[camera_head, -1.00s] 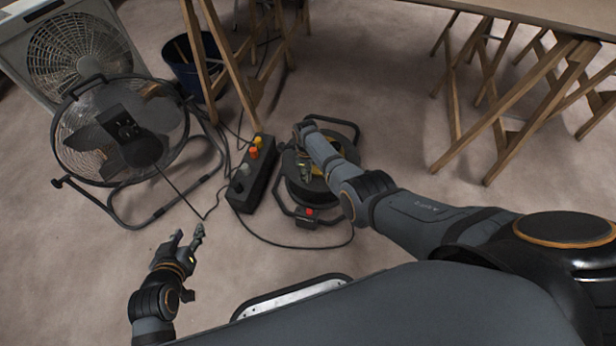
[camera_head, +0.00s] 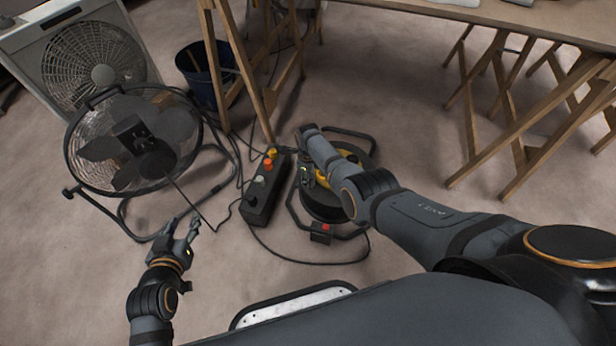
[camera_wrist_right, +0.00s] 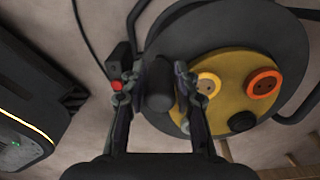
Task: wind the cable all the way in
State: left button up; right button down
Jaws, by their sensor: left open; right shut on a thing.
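The cable reel (camera_head: 325,203) stands on the floor with a black frame. My right gripper (camera_wrist_right: 160,95) is shut on the black crank knob (camera_wrist_right: 159,84) of the reel. In the head view my right arm hides the knob and part of the drum. The black cable (camera_head: 300,262) runs from the reel in a loop on the floor towards the power strip. My left gripper (camera_head: 180,238) is open and empty above the floor, left of the reel.
A black power strip (camera_head: 266,187) with coloured plugs lies just left of the reel. A round floor fan (camera_head: 130,150) and a box fan (camera_head: 90,60) stand at the left. A blue bucket (camera_head: 205,75) and wooden trestles (camera_head: 262,90) are behind. Bare floor lies right of the reel.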

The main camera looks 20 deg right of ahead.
jog(key=shift+w+d+r, duration=0.15)
jog(key=shift+w+d, duration=0.2)
jog(key=shift+d, duration=0.05)
jog(key=c, duration=1)
grip_release()
jog(key=shift+s+a, duration=0.1)
notch_tip(320, 180, up, 12)
jog(key=shift+f, duration=0.1)
